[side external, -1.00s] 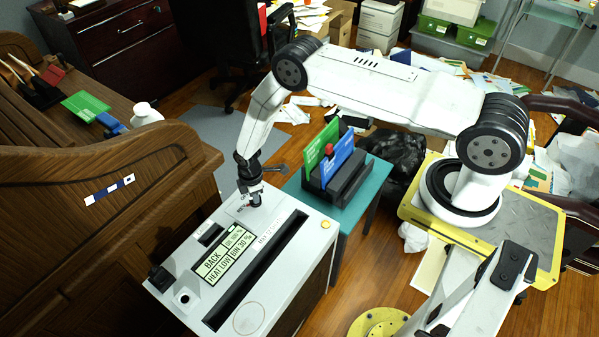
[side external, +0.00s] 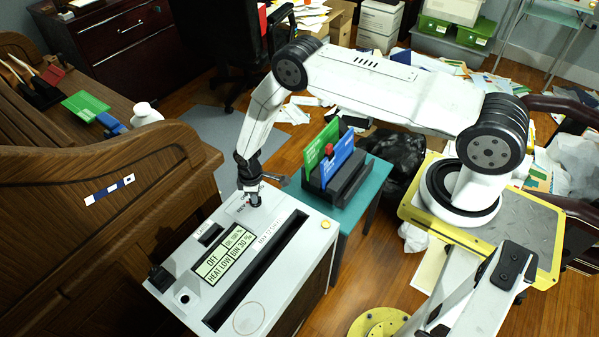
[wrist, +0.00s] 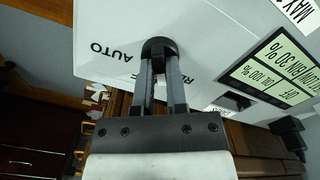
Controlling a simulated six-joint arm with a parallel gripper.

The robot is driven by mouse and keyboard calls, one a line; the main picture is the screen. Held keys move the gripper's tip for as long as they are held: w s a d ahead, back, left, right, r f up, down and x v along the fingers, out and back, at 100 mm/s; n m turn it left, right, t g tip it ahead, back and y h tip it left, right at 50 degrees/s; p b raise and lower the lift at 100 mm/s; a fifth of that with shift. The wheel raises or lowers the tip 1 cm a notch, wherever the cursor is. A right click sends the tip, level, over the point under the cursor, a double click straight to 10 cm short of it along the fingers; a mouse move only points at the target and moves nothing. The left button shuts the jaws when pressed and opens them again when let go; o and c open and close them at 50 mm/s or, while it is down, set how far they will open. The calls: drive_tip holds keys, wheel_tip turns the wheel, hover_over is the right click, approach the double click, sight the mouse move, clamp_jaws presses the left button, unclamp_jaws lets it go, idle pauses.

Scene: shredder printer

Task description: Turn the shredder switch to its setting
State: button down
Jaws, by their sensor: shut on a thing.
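The shredder (side external: 290,262) is a light grey box with a long dark slot along its top. Its display (side external: 225,255) reads "OFF", with "HEAT LOW" below and percentages beside. My gripper (side external: 252,200) points down at the shredder's far corner. In the wrist view my gripper (wrist: 160,75) is shut on the black switch knob (wrist: 158,47). "AUTO" is printed to the left of the knob, and a label partly hidden by a finger, starting with "RE", is to its right. The fingers hide the knob's pointer, so its exact angle cannot be told.
A teal table (side external: 372,185) beside the shredder holds a black holder (side external: 345,180) with a green and a blue card. A wooden roll-top desk (side external: 120,200) stands close on the left. A black bin bag (side external: 402,155) lies behind the teal table.

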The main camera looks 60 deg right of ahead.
drive_tip(key=m, duration=0.6)
drive_tip(key=shift+m, duration=0.3)
idle(0.4)
drive_tip(key=c, duration=0.7)
unclamp_jaws()
drive_tip(key=shift+o, duration=0.2)
drive_tip(key=shift+r, duration=0.1)
drive_tip(key=shift+r, duration=3.85)
drive_tip(key=shift+r, duration=0.1)
